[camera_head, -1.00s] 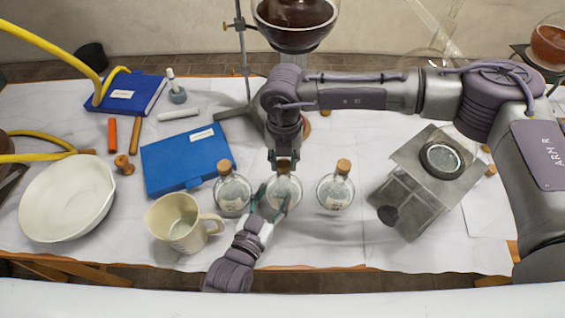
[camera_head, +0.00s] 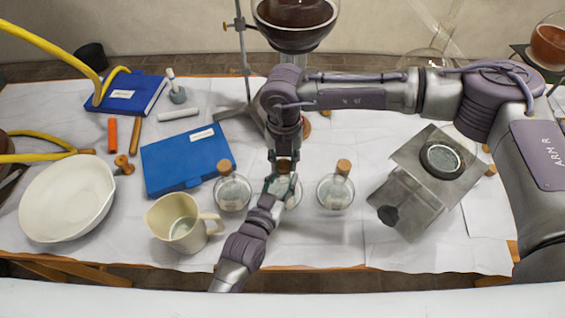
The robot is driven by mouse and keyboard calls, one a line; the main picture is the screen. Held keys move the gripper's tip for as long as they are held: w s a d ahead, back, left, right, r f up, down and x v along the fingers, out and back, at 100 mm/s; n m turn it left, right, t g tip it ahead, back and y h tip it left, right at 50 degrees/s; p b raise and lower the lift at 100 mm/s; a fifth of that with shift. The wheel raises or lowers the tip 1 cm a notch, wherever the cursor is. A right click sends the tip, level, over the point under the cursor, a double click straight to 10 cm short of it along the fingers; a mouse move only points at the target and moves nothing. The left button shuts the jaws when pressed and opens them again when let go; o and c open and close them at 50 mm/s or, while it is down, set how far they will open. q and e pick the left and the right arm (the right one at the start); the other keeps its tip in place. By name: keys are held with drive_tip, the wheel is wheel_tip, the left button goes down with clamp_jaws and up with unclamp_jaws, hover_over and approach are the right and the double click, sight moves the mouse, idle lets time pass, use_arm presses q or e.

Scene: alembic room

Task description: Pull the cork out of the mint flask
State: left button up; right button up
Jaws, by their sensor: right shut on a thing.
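Three round glass flasks with corks stand in a row on the table: a left flask (camera_head: 233,196), a middle flask (camera_head: 290,197) and a right flask (camera_head: 335,193). Their labels are too small to read, so I cannot tell by name which is mint. My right gripper (camera_head: 284,159) points down over the middle flask and is shut on its cork (camera_head: 284,166), which it mostly hides. My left gripper (camera_head: 282,184) reaches in from the front with its fingers apart, at both sides of the middle flask. I cannot tell whether they touch the glass.
A cream jug (camera_head: 170,228) and a white bowl (camera_head: 60,205) stand at the left. A blue book (camera_head: 180,165) lies behind the jug. A metal box-like apparatus (camera_head: 415,190) stands right of the flasks. A stand holds a dark round vessel (camera_head: 294,25) behind.

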sight(284, 164)
use_arm(q)
drive_tip(key=c, duration=0.5)
use_arm(e)
drive_tip(key=shift+o, duration=1.2)
clamp_jaws()
drive_tip(key=shift+r, duration=0.1)
drive_tip(key=shift+r, duration=2.2)
